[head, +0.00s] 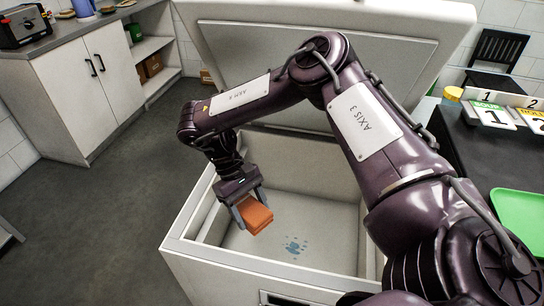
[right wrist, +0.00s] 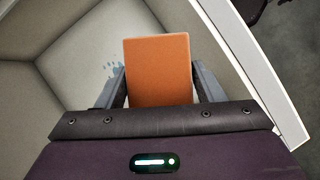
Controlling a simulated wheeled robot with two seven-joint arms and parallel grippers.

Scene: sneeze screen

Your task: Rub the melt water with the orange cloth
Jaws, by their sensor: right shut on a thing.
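The orange cloth (head: 256,214) is a folded block held between the fingers of my right gripper (head: 250,207). It also fills the middle of the right wrist view (right wrist: 158,70), with my right gripper (right wrist: 160,95) shut on its sides. The gripper hangs inside the open white chest (head: 185,246), near its left wall and above the floor. The melt water (head: 294,245) is a patch of blue drops on the chest floor, to the right of the cloth. Part of it shows left of the cloth in the right wrist view (right wrist: 114,70). My left gripper is not in view.
The chest's raised lid (head: 420,20) stands behind my right arm. A counter with a green tray (head: 518,208) and number signs (head: 492,115) is at the right. A white cabinet (head: 85,85) stands at the back left. The grey floor (head: 95,220) at left is clear.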

